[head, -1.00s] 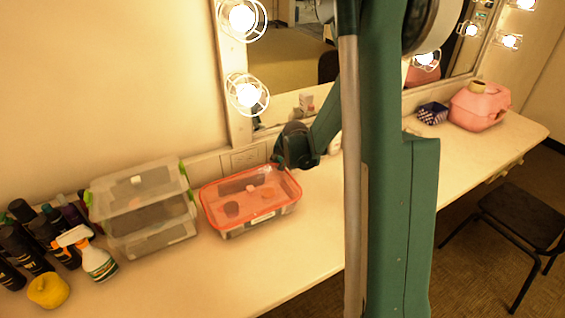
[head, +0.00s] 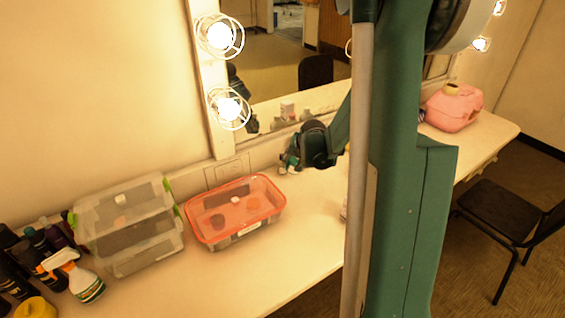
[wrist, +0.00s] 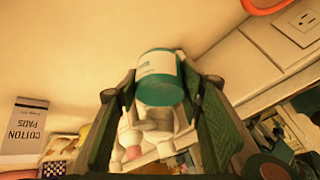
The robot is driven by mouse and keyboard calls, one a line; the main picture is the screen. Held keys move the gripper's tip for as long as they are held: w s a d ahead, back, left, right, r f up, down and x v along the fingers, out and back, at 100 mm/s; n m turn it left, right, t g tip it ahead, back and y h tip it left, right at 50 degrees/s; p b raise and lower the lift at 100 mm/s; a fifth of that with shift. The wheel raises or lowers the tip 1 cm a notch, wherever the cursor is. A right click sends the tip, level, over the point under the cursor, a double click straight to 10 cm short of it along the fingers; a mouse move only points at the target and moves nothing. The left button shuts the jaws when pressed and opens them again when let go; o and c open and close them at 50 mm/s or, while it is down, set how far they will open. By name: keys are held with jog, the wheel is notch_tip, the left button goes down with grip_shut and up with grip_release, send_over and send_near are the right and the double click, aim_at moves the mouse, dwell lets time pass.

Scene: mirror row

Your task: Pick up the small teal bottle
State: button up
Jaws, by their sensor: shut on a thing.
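A small teal bottle (wrist: 161,84) with a white label band sits between my fingers in the wrist view. My gripper (wrist: 157,92) is shut on it, with one finger against each side. In the head view my gripper (head: 291,161) is over the back of the counter, right of the red-lidded box and near the mirror. The bottle is mostly hidden there by the gripper. I cannot tell whether it touches the counter.
A red-lidded clear box (head: 236,212), a clear box with green clips (head: 128,225) and a spray bottle (head: 84,280) stand left. Pale bottles (wrist: 131,135) and a cotton pads box (wrist: 24,128) show beyond my fingers. A pink container (head: 453,108) stands right.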

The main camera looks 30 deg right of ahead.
jog(key=s+d+r+n+g+h+p, duration=0.1)
jog(key=s+d+r+g+h+p, duration=0.1)
jog(key=s+d, duration=0.4)
jog(key=shift+s+d, duration=0.3)
jog(key=shift+d, duration=0.95)
